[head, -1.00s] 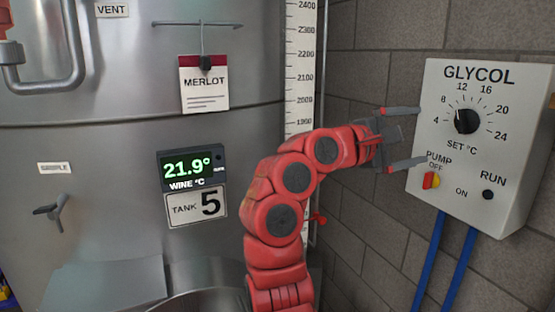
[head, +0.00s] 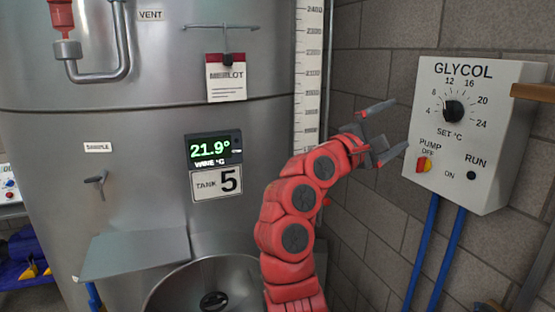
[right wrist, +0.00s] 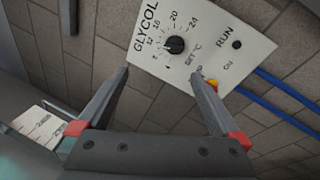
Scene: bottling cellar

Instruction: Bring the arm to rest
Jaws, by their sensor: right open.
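My right gripper (head: 401,124) is open and empty in the head view, just left of the GLYCOL control box (head: 484,190). Its red arm rises from the bottom middle. The box carries a black dial knob (head: 453,111), a red and yellow pump switch (head: 424,165) and a dark RUN button or lamp (head: 471,175). In the right wrist view, the two parted fingers of the gripper (right wrist: 158,74) point toward the box (right wrist: 240,65), with nothing between them. The knob (right wrist: 174,45) shows beyond the fingertips. My left gripper is not in view.
The steel tank (head: 150,190) fills the left, with a 21.9° display (head: 214,150), a MERLOT tag (head: 226,88) and a small valve handle (head: 98,182). Blue pipes (head: 424,250) run below the box. A wooden piece (head: 533,91) juts in at right.

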